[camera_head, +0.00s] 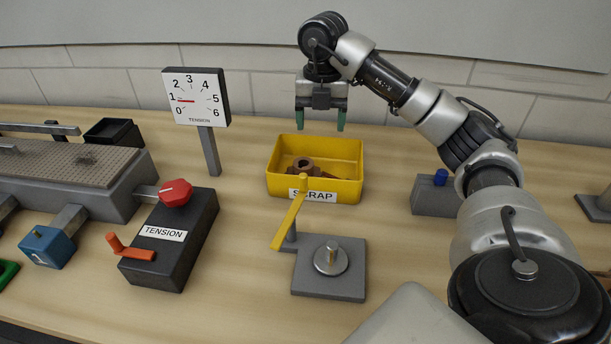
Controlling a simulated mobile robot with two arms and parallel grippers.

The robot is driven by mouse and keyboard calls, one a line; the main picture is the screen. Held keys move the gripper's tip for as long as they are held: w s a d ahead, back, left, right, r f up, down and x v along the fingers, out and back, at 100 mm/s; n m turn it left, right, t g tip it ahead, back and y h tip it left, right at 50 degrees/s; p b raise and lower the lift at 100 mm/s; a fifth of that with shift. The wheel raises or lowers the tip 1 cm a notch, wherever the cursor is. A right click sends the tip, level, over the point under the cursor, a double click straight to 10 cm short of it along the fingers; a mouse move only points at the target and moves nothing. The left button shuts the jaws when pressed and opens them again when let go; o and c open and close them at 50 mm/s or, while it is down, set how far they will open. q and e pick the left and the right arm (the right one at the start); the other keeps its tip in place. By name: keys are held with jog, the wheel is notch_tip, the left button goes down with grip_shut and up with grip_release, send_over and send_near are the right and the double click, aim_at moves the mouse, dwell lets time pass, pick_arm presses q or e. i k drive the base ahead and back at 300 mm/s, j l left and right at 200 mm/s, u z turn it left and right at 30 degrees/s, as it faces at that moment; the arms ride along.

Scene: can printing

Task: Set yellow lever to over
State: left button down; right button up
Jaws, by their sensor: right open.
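The yellow lever (291,221) sits on a short grey post at the left corner of a grey plate (329,285). Its bar slants, with the near end low at the left and the far end, with an upright knob, in front of the scrap bin's label. A round metal disc (330,258) with a central pin is on the plate, to the right of the lever and apart from it. My right gripper (321,120) is open and empty, with green fingertips pointing down above the back of the scrap bin, behind the lever. My left gripper is not in view.
The yellow scrap bin (345,185) holds brown parts and stands just behind the lever. A dark tension box (190,254) with a red knob and orange handle is at left. A gauge (196,97) stands behind it. A grey block (434,198) with a blue knob is at right.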

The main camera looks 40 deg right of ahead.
aim_at(279, 239)
jog(key=z, duration=1.1)
